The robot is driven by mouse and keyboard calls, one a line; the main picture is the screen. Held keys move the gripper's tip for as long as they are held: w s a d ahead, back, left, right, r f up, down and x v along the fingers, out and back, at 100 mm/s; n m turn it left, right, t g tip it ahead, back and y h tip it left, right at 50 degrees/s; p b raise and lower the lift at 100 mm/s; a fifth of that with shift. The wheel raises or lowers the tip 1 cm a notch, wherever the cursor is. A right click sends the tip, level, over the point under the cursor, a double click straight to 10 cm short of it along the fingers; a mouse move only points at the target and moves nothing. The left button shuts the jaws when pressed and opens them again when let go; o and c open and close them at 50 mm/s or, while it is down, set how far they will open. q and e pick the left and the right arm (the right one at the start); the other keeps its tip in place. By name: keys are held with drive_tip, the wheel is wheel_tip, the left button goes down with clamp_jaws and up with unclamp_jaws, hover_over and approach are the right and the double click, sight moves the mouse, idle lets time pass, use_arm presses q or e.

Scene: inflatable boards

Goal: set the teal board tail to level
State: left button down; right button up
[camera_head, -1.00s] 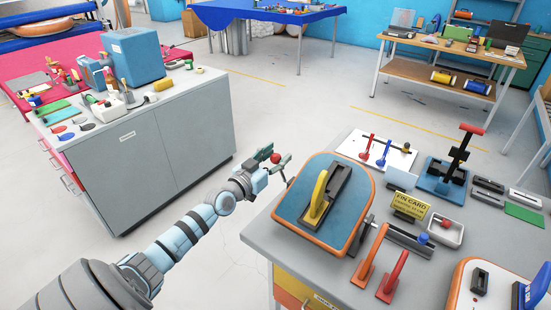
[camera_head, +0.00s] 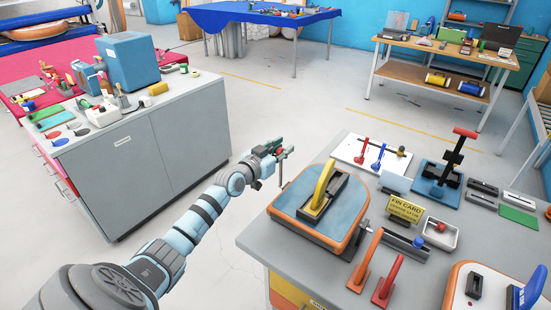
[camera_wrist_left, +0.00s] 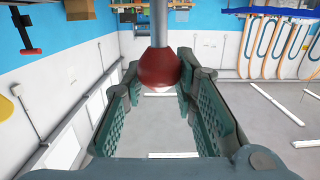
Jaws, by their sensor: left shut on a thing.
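The teal board (camera_head: 340,212) has a blue-teal top and an orange rim. It lies at the left end of the grey table, with a yellow fin (camera_head: 324,184) standing in a black slotted box on it. Its top looks close to flat, but I cannot tell if it is exactly level. My left gripper (camera_head: 284,153) is beyond the table's left edge, near the board's far left corner. In the left wrist view its green fingers are shut around a red ball knob (camera_wrist_left: 158,66) on a grey shaft. My right gripper is not in view.
The grey table (camera_head: 262,238) also carries orange and red fins (camera_head: 367,260), a yellow fin card (camera_head: 404,208), a blue stand (camera_head: 437,185) and a white board (camera_head: 487,285) with a blue fin. A grey cabinet (camera_head: 140,170) stands left of my arm. Bare floor lies between them.

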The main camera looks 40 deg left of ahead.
use_arm(q)
drive_tip(key=shift+d+f, duration=0.1)
drive_tip(key=shift+f, duration=0.2)
drive_tip(key=c, duration=1.5)
unclamp_jaws()
drive_tip(key=shift+f, duration=0.1)
drive_tip(key=shift+o, duration=0.8)
drive_tip(key=shift+w, duration=0.1)
drive_tip(key=s, duration=0.6)
drive_tip(key=shift+s+r, duration=0.2)
drive_tip(key=shift+r, duration=0.2)
drive_tip(key=shift+s+r, duration=0.15)
drive_tip(key=shift+s, duration=0.4)
drive_tip(key=shift+w, duration=0.1)
